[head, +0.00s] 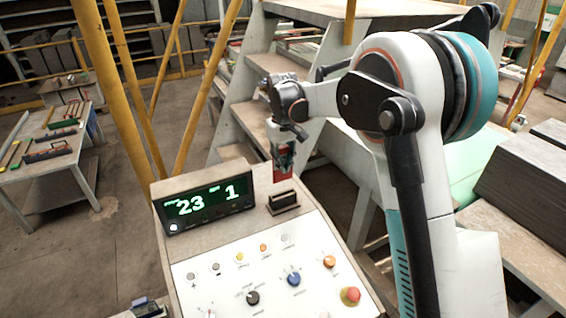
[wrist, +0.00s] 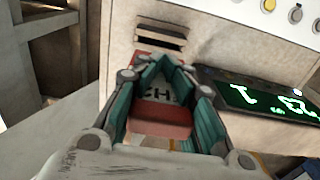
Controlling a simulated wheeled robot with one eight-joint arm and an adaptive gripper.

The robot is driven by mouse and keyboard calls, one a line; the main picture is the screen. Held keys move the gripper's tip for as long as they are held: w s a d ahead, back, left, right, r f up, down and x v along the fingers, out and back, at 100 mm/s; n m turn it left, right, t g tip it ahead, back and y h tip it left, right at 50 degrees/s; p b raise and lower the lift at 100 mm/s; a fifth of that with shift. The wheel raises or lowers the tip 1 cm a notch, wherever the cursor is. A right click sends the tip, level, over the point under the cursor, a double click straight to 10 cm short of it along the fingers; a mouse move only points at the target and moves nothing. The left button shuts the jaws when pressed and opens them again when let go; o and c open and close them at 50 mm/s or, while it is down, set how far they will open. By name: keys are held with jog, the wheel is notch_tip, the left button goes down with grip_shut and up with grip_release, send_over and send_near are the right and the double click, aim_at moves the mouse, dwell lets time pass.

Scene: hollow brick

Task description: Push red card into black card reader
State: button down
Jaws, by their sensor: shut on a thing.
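The red card (head: 282,176) hangs below my gripper (head: 284,150) in the head view, above and a little behind the black card reader (head: 284,203) on the console's sloping top. In the wrist view, the red card (wrist: 160,127), with a pale band and dark letters, lies between the teal finger pads of my gripper (wrist: 163,65), which is shut on it. The card reader (wrist: 161,36) shows its dark slot beyond the fingertips. The card appears outside the slot; its far edge is partly hidden by the fingers.
The console panel (head: 270,268) carries several knobs, lights and a red button (head: 350,296). A green-lit display (head: 204,204) reading "23" and "1" stands left of the reader. Yellow railings, metal stairs (head: 236,92) and a work table (head: 50,160) are behind.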

aim_at(283, 176)
jog(key=shift+f+b, duration=0.8)
jog(key=shift+f, duration=1.5)
jog(key=shift+f+b, duration=0.35)
jog(key=shift+b, duration=0.15)
jog(key=shift+f, duration=0.1)
jog(key=shift+f+b, duration=2.2)
jog(key=shift+f, duration=0.5)
jog(key=c, duration=1.3)
grip_release()
notch_tip(283, 176, up, 12)
jog(key=shift+r, duration=0.1)
